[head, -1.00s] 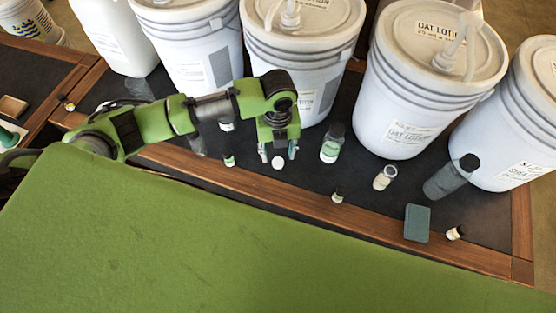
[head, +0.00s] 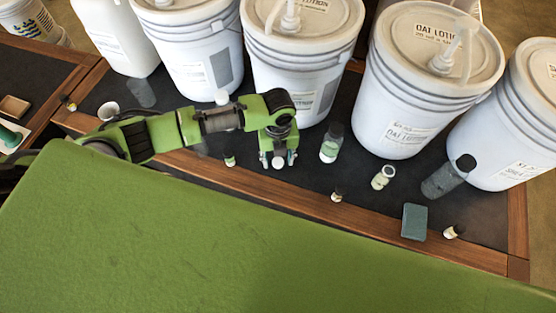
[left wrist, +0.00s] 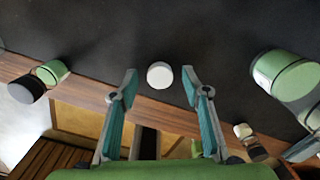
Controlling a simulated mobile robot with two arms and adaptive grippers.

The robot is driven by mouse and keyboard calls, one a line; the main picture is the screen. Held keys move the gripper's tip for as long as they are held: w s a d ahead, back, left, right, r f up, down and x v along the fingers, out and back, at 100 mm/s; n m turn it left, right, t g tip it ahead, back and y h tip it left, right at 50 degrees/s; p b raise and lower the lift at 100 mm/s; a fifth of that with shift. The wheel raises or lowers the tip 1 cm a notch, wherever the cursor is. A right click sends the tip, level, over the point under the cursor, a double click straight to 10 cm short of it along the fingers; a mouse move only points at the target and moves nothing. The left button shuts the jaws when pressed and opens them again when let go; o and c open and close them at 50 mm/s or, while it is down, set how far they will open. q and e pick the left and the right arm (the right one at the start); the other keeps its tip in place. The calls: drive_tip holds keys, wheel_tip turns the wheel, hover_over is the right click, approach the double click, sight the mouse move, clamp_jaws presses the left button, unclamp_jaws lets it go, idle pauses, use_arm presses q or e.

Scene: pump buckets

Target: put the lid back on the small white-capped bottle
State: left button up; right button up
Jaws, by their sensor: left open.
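A small round white lid (head: 278,162) lies flat on the dark table top. In the left wrist view the white lid (left wrist: 160,75) shows between and just beyond the fingertips. My left gripper (head: 278,158) points down at it with its teal fingers open, one on each side; the wrist view shows the same gripper (left wrist: 160,82) empty. A small jar with pale contents and an open-looking round mouth (head: 383,178) stands to the right. My right gripper is out of view.
A green bottle with dark cap (head: 331,143) stands right of the gripper, a small green one (head: 230,160) left. A teal block (head: 414,222) and small vials lie near the wooden edge. Large white pump buckets (head: 410,90) line the back.

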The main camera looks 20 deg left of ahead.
use_arm(q)
drive_tip(key=c, duration=0.8)
drive_tip(key=shift+r, duration=0.1)
drive_tip(key=shift+r+b, duration=0.3)
drive_tip(key=shift+r, duration=0.2)
drive_tip(key=s+d+r+b, duration=0.1)
drive_tip(key=s+d+r, duration=0.1)
drive_tip(key=s+r, duration=0.2)
drive_tip(key=s+d+r+b, duration=0.1)
drive_tip(key=s+d+r, duration=0.1)
drive_tip(key=s+r, duration=0.2)
drive_tip(key=s+d+r, duration=0.2)
drive_tip(key=s+r, duration=0.2)
drive_tip(key=shift+s+d+b, duration=0.2)
drive_tip(key=shift+d+b, duration=0.1)
drive_tip(key=shift+b, duration=0.1)
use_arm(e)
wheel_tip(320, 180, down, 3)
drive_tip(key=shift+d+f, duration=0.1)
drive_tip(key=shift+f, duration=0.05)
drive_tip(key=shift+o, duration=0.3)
